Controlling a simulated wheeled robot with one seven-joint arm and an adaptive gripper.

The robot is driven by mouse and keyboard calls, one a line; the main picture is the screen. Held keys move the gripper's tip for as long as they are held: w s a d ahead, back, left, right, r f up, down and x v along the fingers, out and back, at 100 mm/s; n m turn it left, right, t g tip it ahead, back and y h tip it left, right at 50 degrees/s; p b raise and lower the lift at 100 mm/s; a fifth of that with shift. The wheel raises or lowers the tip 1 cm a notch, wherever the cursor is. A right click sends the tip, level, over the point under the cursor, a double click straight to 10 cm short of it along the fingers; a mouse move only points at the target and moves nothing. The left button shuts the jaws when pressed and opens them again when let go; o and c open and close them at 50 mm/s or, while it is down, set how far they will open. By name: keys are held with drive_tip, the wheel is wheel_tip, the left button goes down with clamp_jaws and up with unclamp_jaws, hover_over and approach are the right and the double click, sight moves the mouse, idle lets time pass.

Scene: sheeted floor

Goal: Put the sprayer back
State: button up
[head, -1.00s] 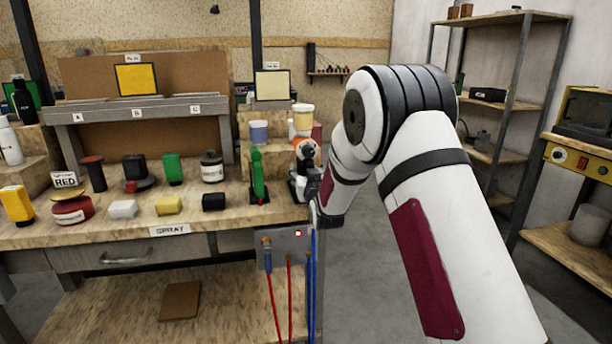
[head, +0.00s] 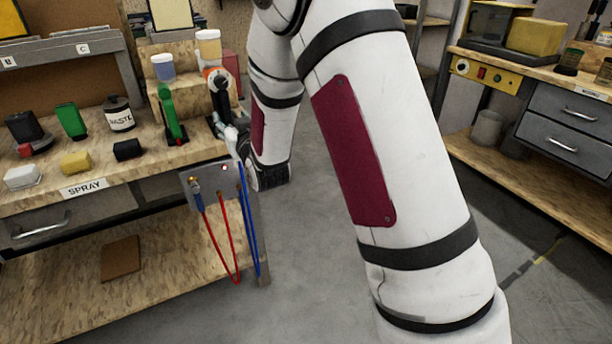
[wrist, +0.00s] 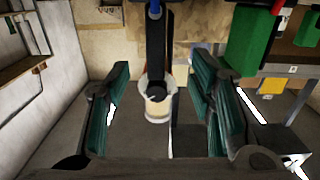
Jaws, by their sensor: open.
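The sprayer (head: 217,80) stands at the right end of the bench, with an orange and white head, a black handle and a pale cup (head: 208,45) above it. My gripper (head: 226,130) is low beside the handle, partly hidden by my arm. In the wrist view, my gripper (wrist: 160,85) is open, with a dark green finger on each side. The black handle (wrist: 156,45) and the pale cup (wrist: 158,103) of the sprayer show between the fingers. I see no clear contact with either finger.
A green upright tool (head: 170,115) stands just left of the sprayer. A hose panel (head: 205,178) with red and blue hoses hangs at the bench corner. A "SPRAY" label (head: 84,187) is on the bench front. Floor (head: 310,225) is open to the right.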

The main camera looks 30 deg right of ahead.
drive_tip(key=s+d+r+g, duration=0.1)
drive_tip(key=s+g, duration=0.7)
drive_tip(key=s, duration=1.8)
drive_tip(key=s+r+g, duration=0.2)
drive_tip(key=s+g, duration=0.6)
drive_tip(key=s, duration=1.8)
drive_tip(key=shift+d+r+g, duration=0.3)
drive_tip(key=shift+d+g, duration=0.05)
drive_tip(key=shift+g, duration=0.05)
drive_tip(key=shift+s, duration=0.1)
wheel_tip(320, 180, up, 19)
drive_tip(key=t+p, duration=0.3)
drive_tip(key=p, duration=1.4)
drive_tip(key=shift+a+r+p, duration=0.15)
drive_tip(key=shift+r+p, duration=0.05)
drive_tip(key=shift+p, duration=0.1)
